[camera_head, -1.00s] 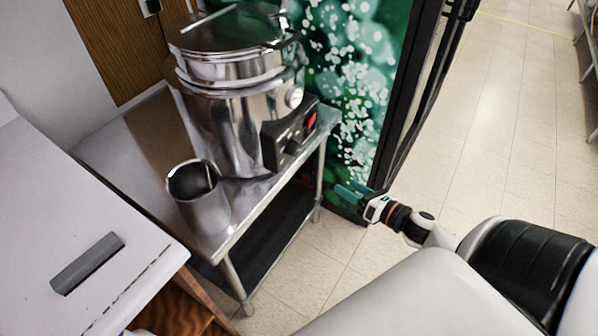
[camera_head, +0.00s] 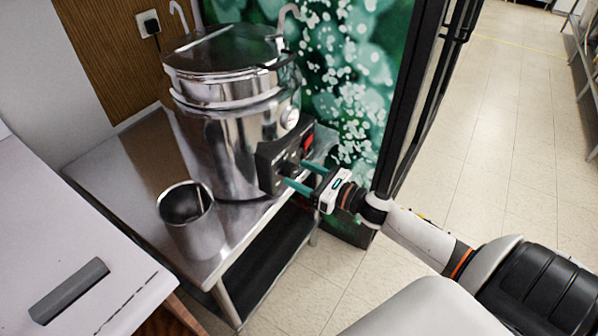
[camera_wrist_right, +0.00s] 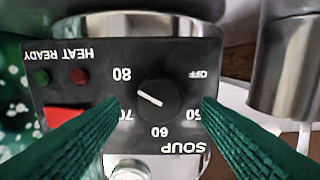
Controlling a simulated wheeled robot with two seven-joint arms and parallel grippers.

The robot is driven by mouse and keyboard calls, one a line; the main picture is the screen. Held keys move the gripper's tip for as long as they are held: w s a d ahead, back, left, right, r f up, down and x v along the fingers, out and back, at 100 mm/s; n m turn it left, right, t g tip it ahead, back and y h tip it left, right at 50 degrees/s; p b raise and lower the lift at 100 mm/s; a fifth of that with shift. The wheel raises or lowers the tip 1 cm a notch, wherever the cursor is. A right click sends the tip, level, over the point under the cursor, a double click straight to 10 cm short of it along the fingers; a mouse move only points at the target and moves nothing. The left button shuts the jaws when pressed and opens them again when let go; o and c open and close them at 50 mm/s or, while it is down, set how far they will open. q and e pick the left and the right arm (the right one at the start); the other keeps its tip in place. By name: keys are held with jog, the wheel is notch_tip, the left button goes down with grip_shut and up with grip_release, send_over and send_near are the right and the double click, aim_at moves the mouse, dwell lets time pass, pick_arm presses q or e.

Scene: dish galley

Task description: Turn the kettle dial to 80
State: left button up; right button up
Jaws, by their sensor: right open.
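The kettle (camera_head: 225,150) is a big shiny steel pot with a lid and a black control panel (camera_head: 270,160) on its front right side. The round black dial (camera_wrist_right: 160,98) shows upside down in the right wrist view, among the labels OFF, 50, 60, 70 and 80. Its white mark points left and slightly up, between 70 and 80. My right gripper (camera_head: 299,176) is open at the panel. In the wrist view its green fingers (camera_wrist_right: 158,104) stand on both sides of the dial, with gaps visible. My left gripper is not in view.
The kettle stands on a steel table (camera_head: 135,165) with a steel cup (camera_head: 190,222) at its front. A white counter (camera_head: 75,235) with a grey bar (camera_head: 68,291) is at the left. A red switch (camera_wrist_right: 62,115) and two small lamps sit beside the dial. Open floor lies right.

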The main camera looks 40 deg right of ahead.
jog(key=shift+w+a, duration=0.2)
jog(key=shift+w, duration=0.4)
jog(key=shift+c, duration=0.6)
jog(key=c, duration=0.8)
jog(key=shift+c, duration=0.2)
